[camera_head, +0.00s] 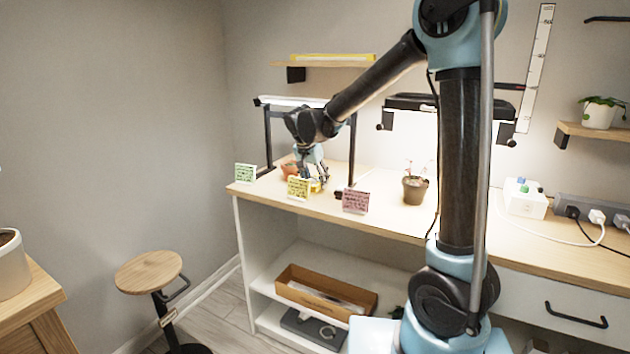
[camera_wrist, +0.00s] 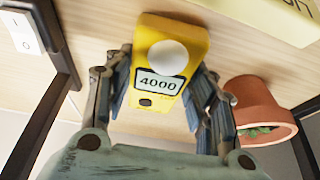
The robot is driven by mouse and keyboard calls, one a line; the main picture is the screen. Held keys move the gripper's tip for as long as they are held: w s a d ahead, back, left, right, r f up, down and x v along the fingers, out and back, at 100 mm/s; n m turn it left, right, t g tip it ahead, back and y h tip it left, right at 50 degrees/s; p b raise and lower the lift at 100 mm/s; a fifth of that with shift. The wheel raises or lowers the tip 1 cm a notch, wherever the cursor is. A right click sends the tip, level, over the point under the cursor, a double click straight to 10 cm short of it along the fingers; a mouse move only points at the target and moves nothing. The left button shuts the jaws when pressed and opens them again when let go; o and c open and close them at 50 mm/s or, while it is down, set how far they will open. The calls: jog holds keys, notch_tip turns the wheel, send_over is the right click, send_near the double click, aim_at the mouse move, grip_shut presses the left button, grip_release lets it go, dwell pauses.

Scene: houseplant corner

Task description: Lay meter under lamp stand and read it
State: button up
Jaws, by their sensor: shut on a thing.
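The yellow meter (camera_wrist: 165,62) has a white dome and a grey display that reads 4000 in the wrist view. My gripper (camera_wrist: 160,95) is shut on it, one finger along each side. In the head view my gripper (camera_head: 318,182) is low over the table, and a bit of the yellow meter (camera_head: 316,187) shows behind a yellow card. The lamp stand (camera_head: 268,138) has black legs and a white bar above; my arm covers part of it. A dark leg of the stand (camera_wrist: 48,115) also shows in the wrist view. I cannot tell whether the meter touches the wood.
A terracotta pot (camera_wrist: 262,110) with a green plant is close to the right of my gripper. Green (camera_head: 245,174), yellow (camera_head: 298,188) and pink (camera_head: 355,201) cards stand along the front edge. A brown pot (camera_head: 414,190) stands farther right. A white switch (camera_wrist: 20,32) is beside the leg.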

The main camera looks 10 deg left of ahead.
jog(key=shift+f, duration=0.2)
jog(key=o, duration=1.6)
jog(key=shift+f, duration=0.1)
jog(key=shift+r, duration=0.35)
jog(key=v, duration=1.2)
